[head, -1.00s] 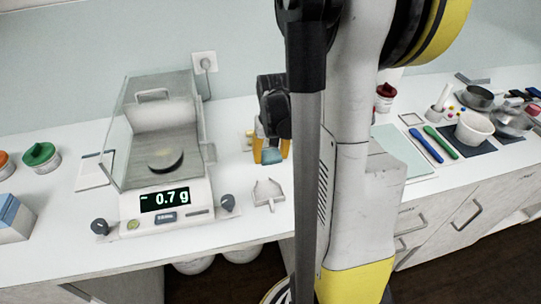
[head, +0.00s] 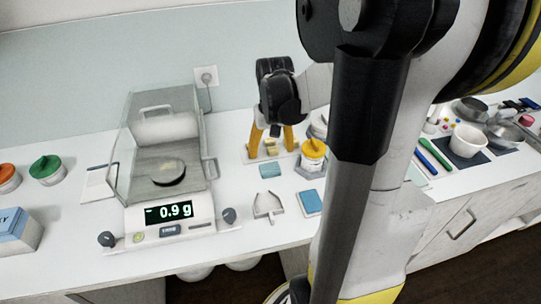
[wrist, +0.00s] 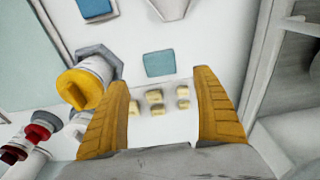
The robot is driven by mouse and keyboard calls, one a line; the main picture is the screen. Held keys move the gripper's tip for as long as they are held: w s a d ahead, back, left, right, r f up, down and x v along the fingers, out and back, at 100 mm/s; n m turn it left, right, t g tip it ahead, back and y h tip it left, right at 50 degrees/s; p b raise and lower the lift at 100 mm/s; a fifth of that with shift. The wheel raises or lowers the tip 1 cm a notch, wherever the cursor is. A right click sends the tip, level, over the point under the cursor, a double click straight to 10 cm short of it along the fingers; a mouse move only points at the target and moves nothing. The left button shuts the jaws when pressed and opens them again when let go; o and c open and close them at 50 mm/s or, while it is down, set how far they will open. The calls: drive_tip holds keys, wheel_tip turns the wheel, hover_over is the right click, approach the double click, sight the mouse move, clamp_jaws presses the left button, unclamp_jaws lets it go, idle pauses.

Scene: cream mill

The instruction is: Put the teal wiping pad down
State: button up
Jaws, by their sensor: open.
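The teal wiping pad (head: 270,170) lies flat on the white counter, right of the scale and above the small scoop in the head view. It also shows in the wrist view (wrist: 159,63), clear of both fingers. My gripper (head: 271,152) has yellow fingers spread wide, empty, behind the pad. In the wrist view my gripper (wrist: 165,80) spans a pale tray with several small cream-coloured pieces (wrist: 154,97). Nothing is held between the fingers.
The glass-shielded scale (head: 170,215) stands left, reading about -0.9 g. The scoop (head: 268,205) and a blue pad (head: 311,202) lie in front. A yellow-lidded jar (head: 313,155) stands close to the right finger.

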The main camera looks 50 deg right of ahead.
drive_tip(key=s+a+r+n+t, duration=0.1)
drive_tip(key=a+r+n+t, duration=0.1)
drive_tip(key=a, duration=0.6)
drive_tip(key=s+a+r+n+t, duration=0.2)
drive_tip(key=a+r, duration=0.2)
drive_tip(key=a, duration=0.4)
drive_tip(key=s+a+r+n+t, duration=0.1)
drive_tip(key=a+r+n+t, duration=0.1)
drive_tip(key=a, duration=0.7)
drive_tip(key=shift+s+r+y, duration=0.25)
drive_tip(key=shift+r+y, duration=0.15)
drive_tip(key=shift+r, duration=0.45)
